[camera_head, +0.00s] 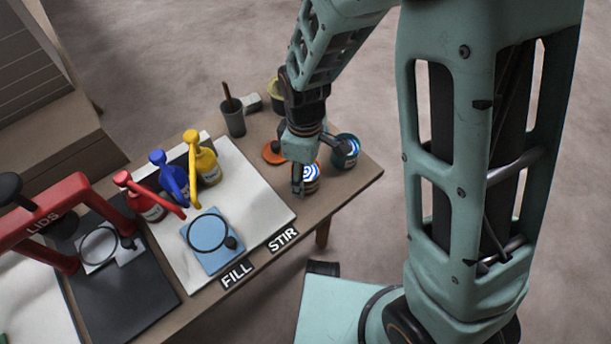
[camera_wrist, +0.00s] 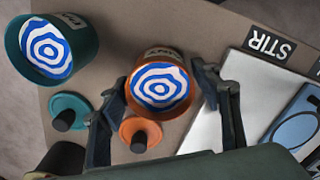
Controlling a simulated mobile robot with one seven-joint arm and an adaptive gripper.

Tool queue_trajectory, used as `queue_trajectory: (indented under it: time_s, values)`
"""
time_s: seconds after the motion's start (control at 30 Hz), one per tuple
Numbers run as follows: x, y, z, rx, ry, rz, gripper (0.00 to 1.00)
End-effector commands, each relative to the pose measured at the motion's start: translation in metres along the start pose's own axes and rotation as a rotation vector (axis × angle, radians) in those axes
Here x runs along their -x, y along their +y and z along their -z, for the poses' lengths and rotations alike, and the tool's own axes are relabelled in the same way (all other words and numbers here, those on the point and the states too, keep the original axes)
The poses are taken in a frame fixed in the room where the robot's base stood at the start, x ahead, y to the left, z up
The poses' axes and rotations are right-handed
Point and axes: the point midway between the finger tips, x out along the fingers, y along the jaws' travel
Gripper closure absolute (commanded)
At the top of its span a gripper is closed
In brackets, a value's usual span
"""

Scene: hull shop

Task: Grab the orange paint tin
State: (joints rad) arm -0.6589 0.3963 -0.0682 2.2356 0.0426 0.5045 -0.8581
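The orange paint tin (camera_head: 312,186) stands at the right end of the bench, holding blue and white swirled paint. In the wrist view the orange tin (camera_wrist: 159,114) sits between the two fingers of my gripper (camera_wrist: 165,88). The fingers are spread on either side of it, with a small gap at the right finger; contact at the left finger is hard to tell. In the head view my gripper (camera_head: 299,178) reaches down at the tin and partly hides it.
A teal tin (camera_head: 346,160) stands close behind the orange one; its teal lid (camera_wrist: 70,105) and an orange lid (camera_wrist: 146,124) lie nearby. A grey cup (camera_head: 234,122) with a stick stands behind. Pump bottles (camera_head: 207,165) and a red lid press (camera_head: 50,212) are to the left.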

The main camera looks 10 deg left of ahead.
Motion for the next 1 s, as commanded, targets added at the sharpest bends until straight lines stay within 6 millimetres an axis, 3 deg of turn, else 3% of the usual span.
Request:
queue_trajectory:
  time_s: [0.03,0.37,0.73,1.0]
  values:
    - [0.000,0.000,0.000,0.000,0.000,0.000,0.50]
    - [0.001,0.000,0.000,0.000,0.000,-0.001,0.85]
    - [0.006,0.001,0.000,0.000,0.001,-0.001,0.85]
    - [0.033,0.001,0.000,-0.001,0.001,-0.001,0.85]
